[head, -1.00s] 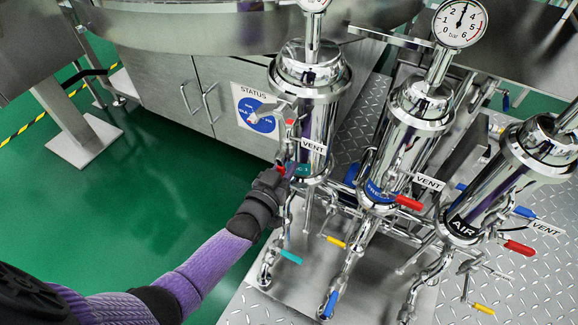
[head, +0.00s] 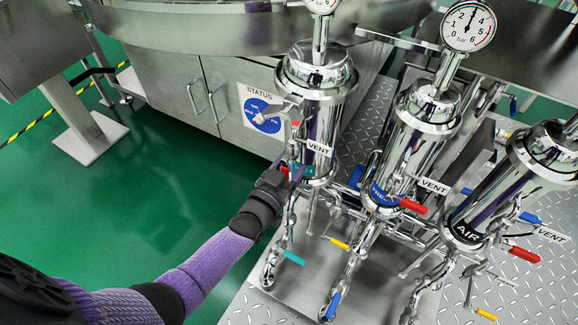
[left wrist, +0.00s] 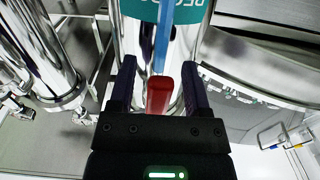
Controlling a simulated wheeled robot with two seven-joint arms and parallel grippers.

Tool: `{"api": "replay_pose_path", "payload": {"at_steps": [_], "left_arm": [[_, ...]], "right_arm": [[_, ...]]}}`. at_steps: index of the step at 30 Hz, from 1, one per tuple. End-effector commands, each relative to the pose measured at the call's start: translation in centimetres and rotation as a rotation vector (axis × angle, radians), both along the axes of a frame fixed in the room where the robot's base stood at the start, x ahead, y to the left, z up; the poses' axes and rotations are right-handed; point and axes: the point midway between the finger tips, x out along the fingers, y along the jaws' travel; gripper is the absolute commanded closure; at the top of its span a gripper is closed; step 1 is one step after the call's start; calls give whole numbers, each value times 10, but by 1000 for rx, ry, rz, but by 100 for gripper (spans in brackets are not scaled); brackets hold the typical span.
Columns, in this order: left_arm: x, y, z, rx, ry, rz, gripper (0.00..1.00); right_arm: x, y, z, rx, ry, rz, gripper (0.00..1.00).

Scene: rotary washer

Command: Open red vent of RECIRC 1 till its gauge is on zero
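The leftmost steel filter housing (head: 316,110) carries a teal label, partly hidden in the head view; the left wrist view shows the label (left wrist: 150,10) cropped and upside down. A VENT tag (head: 319,148) hangs on this housing. Its gauge (head: 322,4) is cut off by the top edge, so its needle cannot be read. My left gripper (head: 293,172) is at the housing's lower left side. In the left wrist view, the gripper (left wrist: 160,85) is open, with its fingers on either side of a red handle (left wrist: 160,95). Gaps show on both sides. My right gripper is not in view.
A middle housing (head: 424,135) with a blue label and an AIR housing (head: 530,180) stand to the right, each with a red vent handle. Teal (head: 293,257), yellow (head: 339,243) and blue (head: 332,305) lever handles sit below. The green floor at left is clear.

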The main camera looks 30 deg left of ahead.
Motion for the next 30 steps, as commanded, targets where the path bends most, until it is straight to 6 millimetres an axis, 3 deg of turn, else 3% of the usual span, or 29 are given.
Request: {"api": "replay_pose_path", "payload": {"at_steps": [8,16,21,30], "left_arm": [[-7,0,2,-1,0,0,38],[-71,2,6,-1,0,0,38],[-96,3,2,-1,-1,0,38],[-100,3,0,-1,0,0,38]], "right_arm": [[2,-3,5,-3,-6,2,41],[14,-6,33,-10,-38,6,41],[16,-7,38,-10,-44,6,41],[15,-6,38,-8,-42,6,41]]}}
